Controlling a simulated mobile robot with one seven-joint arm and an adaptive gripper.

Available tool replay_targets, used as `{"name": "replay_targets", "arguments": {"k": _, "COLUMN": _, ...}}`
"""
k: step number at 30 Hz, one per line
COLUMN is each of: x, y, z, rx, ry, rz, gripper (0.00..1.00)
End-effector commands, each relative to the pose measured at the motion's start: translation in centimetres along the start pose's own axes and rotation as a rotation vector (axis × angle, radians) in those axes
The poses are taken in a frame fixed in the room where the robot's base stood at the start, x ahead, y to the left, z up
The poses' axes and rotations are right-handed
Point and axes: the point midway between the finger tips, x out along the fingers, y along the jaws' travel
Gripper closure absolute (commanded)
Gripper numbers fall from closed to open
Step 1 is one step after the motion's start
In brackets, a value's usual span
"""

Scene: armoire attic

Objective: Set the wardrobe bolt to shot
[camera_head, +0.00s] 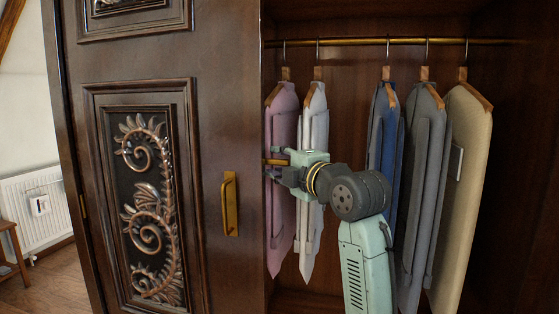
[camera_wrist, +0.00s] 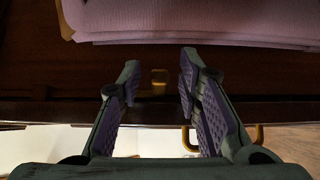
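The dark wooden wardrobe's left door (camera_head: 215,120) is shut, with a carved panel and a brass pull handle (camera_head: 230,204). A small brass piece, apparently the bolt (camera_wrist: 159,80), shows against dark wood in the wrist view, between and beyond my fingers. My gripper (camera_wrist: 158,88) is open there, with a clear gap between its purple-padded fingers and nothing held. In the head view my gripper (camera_head: 274,165) is at the door's inner edge, its fingertips partly hidden, with brass between them. The bolt's setting cannot be told.
Clothes hang from a brass rail (camera_head: 390,41): a pink garment (camera_head: 281,190) and a pale grey one (camera_head: 313,240) near my gripper, then blue (camera_head: 383,130), grey (camera_head: 424,180) and beige (camera_head: 466,190) ones. The pink garment also fills the wrist view's top (camera_wrist: 200,20).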

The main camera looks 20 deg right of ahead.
Motion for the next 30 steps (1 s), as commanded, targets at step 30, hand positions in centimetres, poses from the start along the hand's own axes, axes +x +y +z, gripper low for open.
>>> {"name": "replay_targets", "arguments": {"k": 30, "x": -0.02, "y": -0.04, "z": 0.01, "rx": 0.001, "ry": 0.0, "rz": 0.0, "gripper": 1.0}}
